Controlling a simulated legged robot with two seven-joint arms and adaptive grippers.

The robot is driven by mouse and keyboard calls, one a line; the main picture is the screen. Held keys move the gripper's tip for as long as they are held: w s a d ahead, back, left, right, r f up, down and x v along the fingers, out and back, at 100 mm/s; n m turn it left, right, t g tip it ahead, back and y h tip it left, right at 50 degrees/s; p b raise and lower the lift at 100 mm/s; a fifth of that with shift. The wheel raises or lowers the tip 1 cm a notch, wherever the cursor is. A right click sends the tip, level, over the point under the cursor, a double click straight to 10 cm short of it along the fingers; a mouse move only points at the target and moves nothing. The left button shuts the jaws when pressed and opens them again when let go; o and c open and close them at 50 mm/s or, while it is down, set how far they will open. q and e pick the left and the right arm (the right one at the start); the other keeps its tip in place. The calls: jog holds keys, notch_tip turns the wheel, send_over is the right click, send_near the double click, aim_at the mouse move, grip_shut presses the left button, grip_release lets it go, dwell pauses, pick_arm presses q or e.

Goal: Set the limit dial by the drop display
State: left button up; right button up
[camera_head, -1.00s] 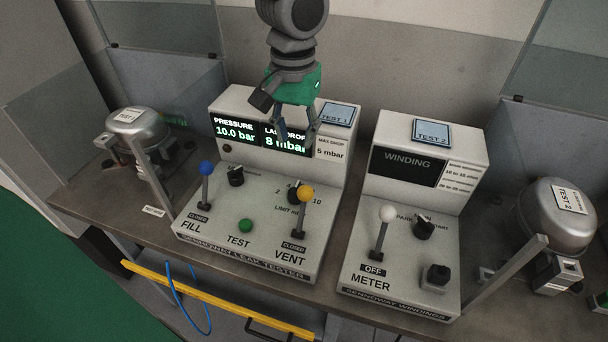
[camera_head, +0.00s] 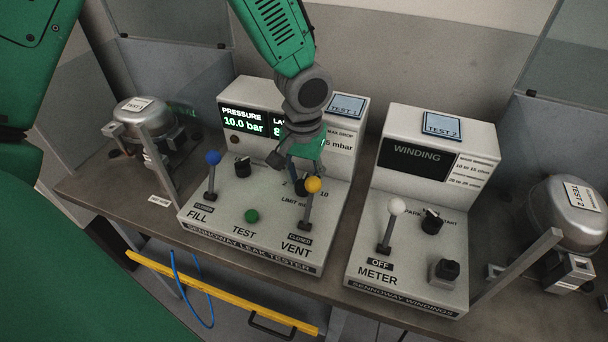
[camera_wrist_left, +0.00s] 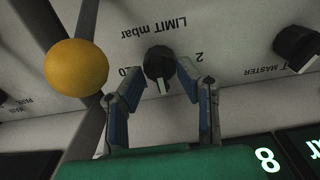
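My right gripper is out of view.
The yellow VENT lever (camera_head: 313,185) stands close to the left gripper. The blue FILL lever (camera_head: 213,158) and green TEST button (camera_head: 251,216) are on the same panel. The winding tester (camera_head: 425,170) stands to the right. Metal compressors (camera_head: 145,118) flank the testers.

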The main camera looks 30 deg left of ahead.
pick_arm(q)
grip_shut()
jog(key=shift+r, duration=0.1)
jog(key=m+p, duration=0.3)
jog(key=shift+r+m+p, duration=0.1)
jog(key=shift+m+p, duration=0.2)
jog(key=shift+p, duration=0.1)
jog(key=shift+m+p, duration=1.5)
jog(key=shift+m, duration=0.5)
grip_release()
